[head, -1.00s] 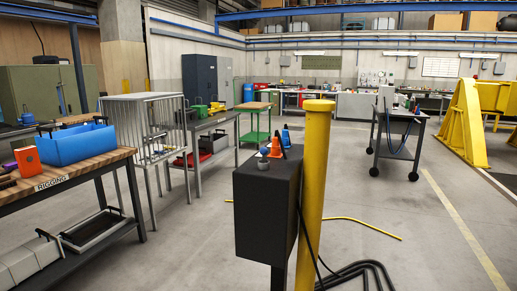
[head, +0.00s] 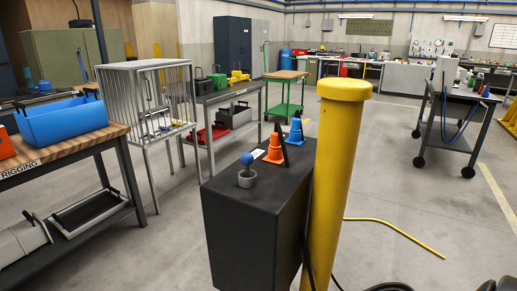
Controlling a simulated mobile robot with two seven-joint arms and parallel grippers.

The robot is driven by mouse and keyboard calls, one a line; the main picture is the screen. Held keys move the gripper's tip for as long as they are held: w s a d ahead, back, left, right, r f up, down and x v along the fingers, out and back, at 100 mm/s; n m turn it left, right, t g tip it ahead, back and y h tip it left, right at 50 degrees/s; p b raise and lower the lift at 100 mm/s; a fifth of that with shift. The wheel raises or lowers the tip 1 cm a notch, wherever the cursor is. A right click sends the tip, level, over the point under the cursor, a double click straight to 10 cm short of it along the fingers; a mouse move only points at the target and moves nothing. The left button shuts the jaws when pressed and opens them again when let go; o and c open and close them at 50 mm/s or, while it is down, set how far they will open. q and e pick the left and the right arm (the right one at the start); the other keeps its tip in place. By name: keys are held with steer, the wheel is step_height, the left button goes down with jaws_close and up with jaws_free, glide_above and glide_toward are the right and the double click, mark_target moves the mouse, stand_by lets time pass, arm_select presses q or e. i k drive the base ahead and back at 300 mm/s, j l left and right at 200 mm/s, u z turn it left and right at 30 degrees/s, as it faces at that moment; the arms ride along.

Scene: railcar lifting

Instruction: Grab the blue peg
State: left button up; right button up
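A black cabinet (head: 250,225) stands close in front of me. On its top, a blue cone-shaped piece (head: 296,131) stands at the back right, beside an orange cone-shaped piece (head: 274,152). A small grey cup (head: 247,179) sits nearer the front left, with a round blue-topped piece (head: 247,159) standing in it. I cannot tell which blue piece is the peg. A dark, thin upright bar partly covers the space between the two cones. Neither of my grippers is recognisable in view.
A thick yellow post (head: 335,180) stands against the cabinet's right side. A wooden-topped rigging bench (head: 75,150) with a blue bin (head: 62,120) is at left, beside a wire cage (head: 150,95). A yellow hose (head: 400,232) lies on the floor at right. Open floor lies behind.

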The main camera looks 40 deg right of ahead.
mark_target(247, 159)
steer(key=l+u, duration=0.3)
steer(key=l, duration=1.95)
